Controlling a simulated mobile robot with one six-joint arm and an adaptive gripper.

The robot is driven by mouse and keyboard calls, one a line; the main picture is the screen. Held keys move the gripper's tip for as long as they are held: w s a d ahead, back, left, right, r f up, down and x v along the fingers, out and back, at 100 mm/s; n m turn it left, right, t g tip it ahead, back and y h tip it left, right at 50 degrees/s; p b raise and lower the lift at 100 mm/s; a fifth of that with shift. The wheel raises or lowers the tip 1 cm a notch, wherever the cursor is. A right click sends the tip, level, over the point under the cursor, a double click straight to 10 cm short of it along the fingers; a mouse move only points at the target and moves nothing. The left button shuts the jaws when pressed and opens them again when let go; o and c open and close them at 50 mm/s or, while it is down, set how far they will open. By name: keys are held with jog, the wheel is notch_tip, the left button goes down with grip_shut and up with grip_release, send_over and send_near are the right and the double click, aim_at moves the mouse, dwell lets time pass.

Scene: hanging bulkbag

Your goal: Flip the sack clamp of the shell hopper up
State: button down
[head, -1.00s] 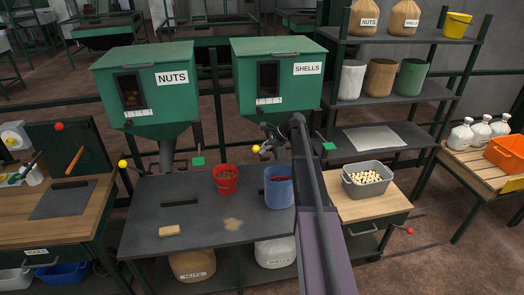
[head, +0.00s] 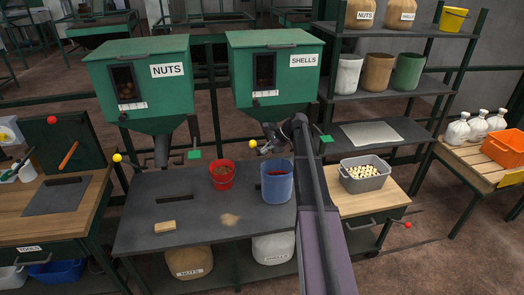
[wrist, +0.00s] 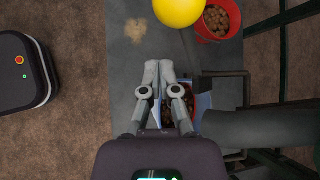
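The shell hopper (head: 272,85) is a green box labelled SHELLS, at the top middle of the head view. A yellow ball knob (head: 253,144), apparently on the sack clamp's lever, shows below it. The lever itself is mostly hidden by my arm and gripper. In the wrist view a large yellow ball (wrist: 180,10) is at the top edge, beyond and slightly right of my fingertips. My gripper (head: 268,148) is just right of the knob in the head view. In the wrist view its fingertips (wrist: 158,68) are together, with nothing visible between them and apart from the ball in the picture.
A blue bucket (head: 277,184) with reddish contents stands on the dark table (head: 200,235) below my gripper. A red bucket (head: 222,177) of nuts stands left of it. The nut hopper (head: 140,85), with another yellow knob (head: 117,158), is at left. A grey crate (head: 365,182) stands right.

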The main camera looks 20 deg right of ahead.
jog(key=w+d+r+p, duration=0.1)
jog(key=d+r+p, duration=0.5)
jog(key=d, duration=0.1)
jog(key=shift+w+r, duration=0.25)
dwell(0.6)
jog(key=s+a+f+n+g+h, duration=0.2)
jog(key=s+a+n, duration=0.4)
jog(key=a, duration=0.4)
jog(key=s+a+f+n+g+h, duration=0.1)
jog(key=s+a+f+n, duration=0.15)
jog(key=s+a, duration=0.6)
jog(key=s+a+n+h, duration=0.2)
jog(key=s+a+n, duration=0.3)
jog(key=s, duration=0.3)
jog(key=s+a+n+h, duration=0.3)
jog(key=s+a+n, duration=0.2)
jog(key=s, duration=0.4)
jog(key=shift+s+a+f+n+g, duration=0.15)
jog(key=shift+a+f+n+g, duration=0.05)
jog(key=shift+f+n+g, duration=0.2)
